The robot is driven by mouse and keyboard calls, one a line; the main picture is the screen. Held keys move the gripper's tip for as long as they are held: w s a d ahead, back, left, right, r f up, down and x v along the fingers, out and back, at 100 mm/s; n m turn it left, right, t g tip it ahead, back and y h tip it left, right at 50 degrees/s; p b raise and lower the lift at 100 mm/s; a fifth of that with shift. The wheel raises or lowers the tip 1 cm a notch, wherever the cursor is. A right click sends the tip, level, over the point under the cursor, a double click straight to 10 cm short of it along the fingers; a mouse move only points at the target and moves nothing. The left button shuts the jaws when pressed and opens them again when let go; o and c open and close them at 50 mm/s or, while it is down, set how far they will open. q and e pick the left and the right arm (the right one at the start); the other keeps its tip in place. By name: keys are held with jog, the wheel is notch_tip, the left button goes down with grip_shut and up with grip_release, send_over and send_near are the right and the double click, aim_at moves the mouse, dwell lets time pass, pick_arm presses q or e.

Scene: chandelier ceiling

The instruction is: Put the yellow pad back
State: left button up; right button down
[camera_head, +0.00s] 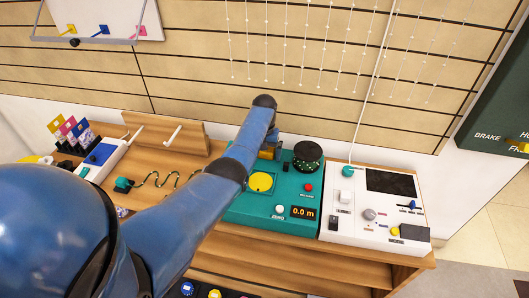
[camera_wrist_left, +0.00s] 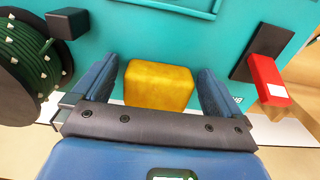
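A yellow pad (camera_wrist_left: 158,85) with rounded edges sits between my left gripper's fingers (camera_wrist_left: 159,72), in front of a teal surface. Narrow gaps show between the pad and the fingers, so the gripper looks open around it. In the head view my left gripper (camera_head: 270,144) reaches over the back of a teal console (camera_head: 245,208), and part of the yellow pad (camera_head: 267,153) shows by it. A round yellow disc (camera_head: 262,182) lies on the console top. Whether the pad touches the teal surface is unclear. My right gripper is not in view.
A dark green reel (camera_head: 307,155) stands beside the gripper; it also shows in the left wrist view (camera_wrist_left: 32,62). A red piece (camera_wrist_left: 268,85) juts out on the other side. A white panel (camera_head: 374,213) is right of the console, and a wavy green cord (camera_head: 165,180) lies left.

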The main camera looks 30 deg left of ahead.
pick_arm(q)
jog(key=shift+r, duration=0.4)
notch_tip(320, 180, up, 12)
jog(key=p, duration=0.2)
jog(key=shift+f, duration=0.25)
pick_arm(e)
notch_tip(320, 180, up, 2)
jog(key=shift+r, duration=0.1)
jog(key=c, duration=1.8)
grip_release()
